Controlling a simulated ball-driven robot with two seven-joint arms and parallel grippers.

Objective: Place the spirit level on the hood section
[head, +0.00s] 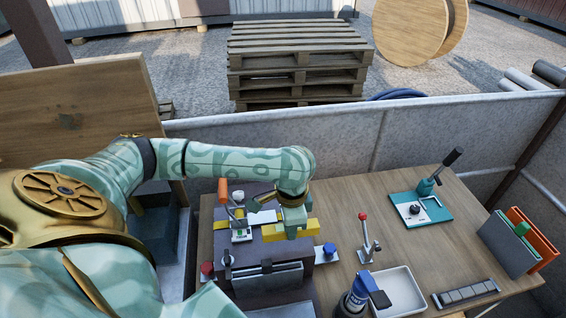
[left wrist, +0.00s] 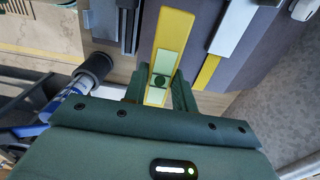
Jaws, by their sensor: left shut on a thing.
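The spirit level is a yellow bar (head: 275,233) with a green vial, which also shows in the left wrist view (left wrist: 174,38). My left gripper (head: 294,230) points down and is shut on it; its fingers (left wrist: 159,92) stand on both sides of the bar. The dark grey block-like piece on the bench, which I take for the hood section (head: 270,284), lies under and in front of the level; it also shows in the left wrist view (left wrist: 228,72). I cannot tell whether the level touches it. The gripper and forearm hide part of its top. My right gripper is out of view.
A red-knobbed clamp (head: 367,240), a blue-labelled bottle (head: 355,298) and a white tray (head: 402,291) stand right of the piece. A teal press (head: 422,212) and upright folders (head: 512,243) are farther right. A metal wall (head: 400,135) closes the back. Bare wood lies between.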

